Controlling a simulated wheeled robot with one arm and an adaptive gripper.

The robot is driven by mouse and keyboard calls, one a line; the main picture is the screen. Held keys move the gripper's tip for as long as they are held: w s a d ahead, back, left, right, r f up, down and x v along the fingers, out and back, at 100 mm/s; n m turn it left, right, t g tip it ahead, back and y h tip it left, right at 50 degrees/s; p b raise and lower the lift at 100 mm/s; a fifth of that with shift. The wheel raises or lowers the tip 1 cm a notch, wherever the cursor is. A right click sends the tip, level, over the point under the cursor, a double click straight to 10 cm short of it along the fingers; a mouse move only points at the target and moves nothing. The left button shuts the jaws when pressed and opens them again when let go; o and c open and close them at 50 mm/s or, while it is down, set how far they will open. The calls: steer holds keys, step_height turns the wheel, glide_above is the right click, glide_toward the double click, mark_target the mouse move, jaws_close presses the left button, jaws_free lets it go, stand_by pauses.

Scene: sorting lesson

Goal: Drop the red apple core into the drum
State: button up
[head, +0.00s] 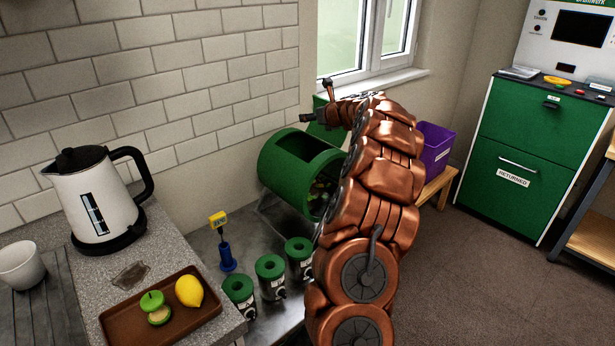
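The green drum (281,168) lies on its side by the tiled wall, with a dark opening in its upper side. Mixed scraps (319,191) show in its right end, partly behind my arm. My gripper (316,101) is above the drum, near its raised green flap (325,134).
A brown tray (119,324) holds a green apple-like piece (157,307) and a lemon (189,291). A kettle (95,197) stands behind it. Several green-lidded canisters (270,268) stand below the drum.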

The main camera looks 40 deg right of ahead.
steer(key=v, duration=1)
steer(key=shift+s, duration=0.25)
steer(key=shift+a, duration=0.1)
steer(key=w+a+r+n+y, duration=0.1)
steer(key=w+a+n+y, duration=0.15)
steer(key=a, duration=0.55)
steer(key=w+a+n+y, duration=0.1)
steer(key=a+n, duration=0.3)
steer(key=a, duration=0.3)
steer(key=s+a+f+n+g+y+p, duration=0.1)
steer(key=s+a+n+g+y, duration=0.2)
steer(key=a+n, duration=0.75)
steer(key=s+a+f+n+g+y+p, duration=0.15)
steer(key=s+a+n+g, duration=0.35)
steer(key=a, duration=1.3)
steer(key=s+a+f+n+g+h, duration=0.1)
steer(key=s+a+f+n+g, duration=0.2)
steer(key=s, duration=0.5)
steer(key=s+a+f+n+h, duration=0.1)
steer(key=s+a+n, duration=0.2)
steer(key=s+n, duration=0.35)
steer(key=s+a+f+n+g+h, duration=0.1)
steer(key=s+a+f+n+g, duration=0.15)
steer(key=s, duration=0.75)
steer(key=s+d+f+n+g+h, duration=0.1)
steer(key=s+n, duration=0.3)
steer(key=s, duration=0.5)
steer(key=shift+s+d+f+n+h+p, duration=0.4)
steer(key=shift+d+f, duration=0.15)
steer(key=shift+d, duration=0.2)
